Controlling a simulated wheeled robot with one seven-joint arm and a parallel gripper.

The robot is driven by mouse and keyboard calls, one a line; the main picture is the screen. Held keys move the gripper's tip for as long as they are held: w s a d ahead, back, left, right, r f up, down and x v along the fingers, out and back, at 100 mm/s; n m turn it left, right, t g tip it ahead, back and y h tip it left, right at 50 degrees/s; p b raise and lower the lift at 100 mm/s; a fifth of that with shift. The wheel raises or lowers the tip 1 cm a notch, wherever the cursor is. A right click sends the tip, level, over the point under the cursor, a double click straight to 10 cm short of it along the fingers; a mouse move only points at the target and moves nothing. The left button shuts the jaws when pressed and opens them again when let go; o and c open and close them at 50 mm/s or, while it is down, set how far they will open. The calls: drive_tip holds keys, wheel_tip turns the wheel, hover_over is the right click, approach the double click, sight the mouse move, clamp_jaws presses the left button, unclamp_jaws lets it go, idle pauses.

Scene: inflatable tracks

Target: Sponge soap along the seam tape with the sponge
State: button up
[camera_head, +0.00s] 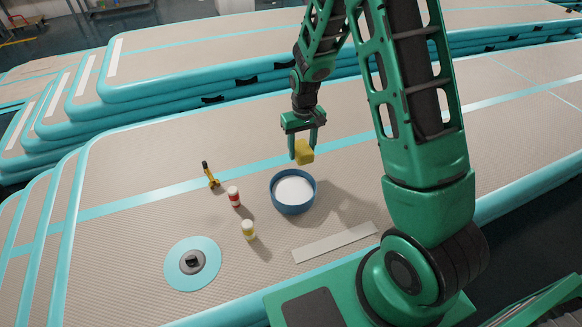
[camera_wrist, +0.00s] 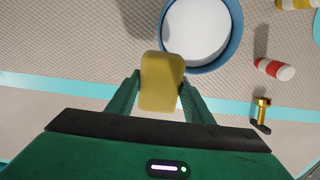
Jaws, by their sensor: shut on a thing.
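My gripper (camera_head: 304,141) is shut on a yellow sponge (camera_head: 305,154) and holds it above the inflatable track, just behind and above a blue bowl (camera_head: 274,203). In the wrist view the sponge (camera_wrist: 162,82) sits between the two green fingers and overlaps the near rim of the bowl (camera_wrist: 238,52). The bowl holds white content (camera_head: 293,190), which looks like the soap. A teal tape strip (camera_head: 140,204) runs across the beige track; it also shows behind the fingers in the wrist view (camera_wrist: 60,83). I cannot tell whether the sponge is wet.
A red-and-white bottle (camera_head: 234,197), a yellow-and-white bottle (camera_head: 248,230) and a yellow-and-black tool (camera_head: 210,175) stand or lie left of the bowl. A round teal valve patch (camera_head: 177,270) is at the front left. A pale flat strip (camera_head: 335,242) lies at the front. Stacked tracks (camera_head: 180,85) are behind.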

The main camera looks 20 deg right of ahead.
sight(293, 191)
drive_tip(key=shift+a, duration=0.1)
drive_tip(key=s+a+n, duration=0.1)
drive_tip(key=n, duration=0.1)
drive_tip(key=shift+n, duration=0.3)
drive_tip(key=s+a+n, duration=0.5)
drive_tip(key=s+n, duration=0.2)
drive_tip(key=n, duration=0.9)
drive_tip(key=shift+w+f, duration=0.2)
drive_tip(key=shift+f, duration=2.45)
drive_tip(key=shift+f, duration=0.5)
wheel_tip(293, 191, up, 7)
idle(0.5)
drive_tip(key=shift+w, duration=0.1)
idle(0.6)
